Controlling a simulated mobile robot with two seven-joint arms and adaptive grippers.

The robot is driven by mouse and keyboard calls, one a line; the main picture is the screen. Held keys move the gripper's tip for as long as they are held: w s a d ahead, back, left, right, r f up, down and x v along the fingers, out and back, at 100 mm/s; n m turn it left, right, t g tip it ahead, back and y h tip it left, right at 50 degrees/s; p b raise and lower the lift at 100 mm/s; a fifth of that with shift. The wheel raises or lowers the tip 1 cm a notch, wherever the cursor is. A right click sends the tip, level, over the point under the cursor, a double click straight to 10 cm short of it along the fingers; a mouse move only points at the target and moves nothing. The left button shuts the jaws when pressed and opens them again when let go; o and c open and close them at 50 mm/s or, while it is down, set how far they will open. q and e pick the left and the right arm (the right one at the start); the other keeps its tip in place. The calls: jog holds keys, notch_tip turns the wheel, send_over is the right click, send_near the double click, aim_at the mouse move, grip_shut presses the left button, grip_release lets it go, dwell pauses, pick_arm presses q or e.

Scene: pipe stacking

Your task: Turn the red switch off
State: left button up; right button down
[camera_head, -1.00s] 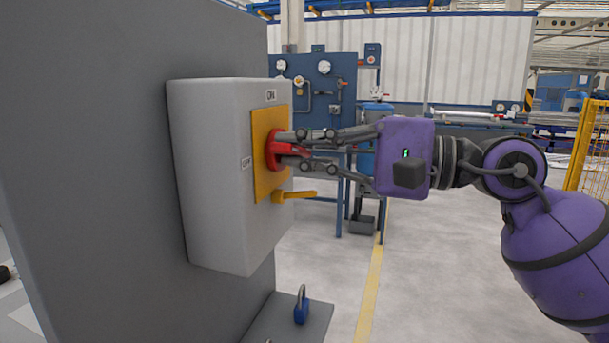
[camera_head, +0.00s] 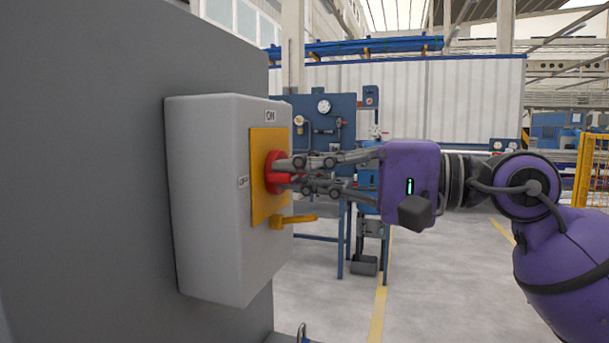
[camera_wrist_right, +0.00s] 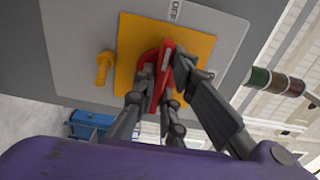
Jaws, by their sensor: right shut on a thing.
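The red switch (camera_head: 278,172) is a rotary handle on a yellow plate (camera_head: 262,205), on the front of a light grey box (camera_head: 215,190). The box carries ON and OFF labels. My right gripper (camera_head: 284,173) is shut on the red switch, its fingers on either side of the handle. In the right wrist view the red handle (camera_wrist_right: 160,75) sits between the fingers, with the OFF label (camera_wrist_right: 176,10) near the top. A yellow lever (camera_head: 295,220) sticks out below the switch. My left gripper is not in view.
The box is fixed to a large grey panel (camera_head: 90,170) on the left. A blue panel with gauges (camera_head: 325,120) stands behind.

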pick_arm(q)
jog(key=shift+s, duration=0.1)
pick_arm(e)
jog(key=c, duration=1.8)
grip_release()
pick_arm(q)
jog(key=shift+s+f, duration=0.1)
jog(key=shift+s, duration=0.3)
pick_arm(e)
jog(key=shift+s+d, duration=0.1)
jog(key=shift+d, duration=0.2)
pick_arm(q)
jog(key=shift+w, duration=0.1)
pick_arm(e)
jog(key=v, duration=1.1)
jog(key=shift+s+d, duration=0.1)
jog(key=shift+d, duration=0.05)
